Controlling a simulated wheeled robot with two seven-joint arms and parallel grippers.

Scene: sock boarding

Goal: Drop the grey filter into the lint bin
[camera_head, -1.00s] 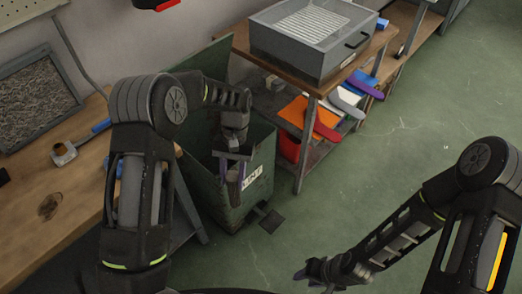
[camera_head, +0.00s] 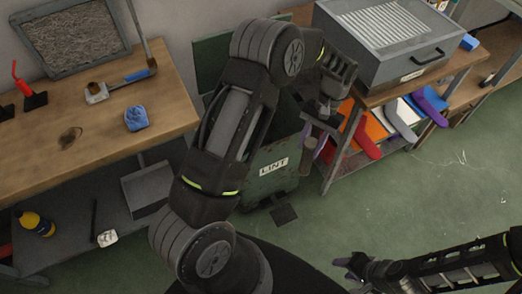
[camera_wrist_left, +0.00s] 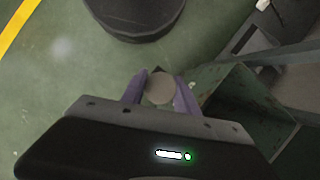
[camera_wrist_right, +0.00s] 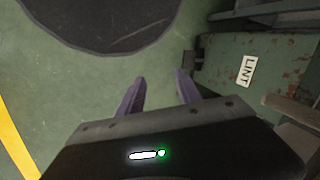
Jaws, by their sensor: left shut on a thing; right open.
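The grey filter (camera_wrist_left: 160,88), a small round grey-beige disc, sits between the purple fingertips of my left gripper (camera_wrist_left: 160,94) in the left wrist view. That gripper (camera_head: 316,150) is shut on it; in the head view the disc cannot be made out. The green lint bin (camera_head: 262,188) stands behind my left arm, its lid raised and its mouth largely hidden. The left gripper appears by its right side; the left wrist view shows the bin (camera_wrist_left: 232,92) right of the disc. My right gripper (camera_head: 348,268) is open and empty, low at the front; its fingers show apart in its wrist view (camera_wrist_right: 160,92).
A wooden bench (camera_head: 70,150) at left holds a blue lump (camera_head: 137,118), a brush and a framed grey panel (camera_head: 72,32). A grey box (camera_head: 385,60) tops the table right of the bin, above coloured items. Green floor (camera_head: 430,200) is clear at right.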

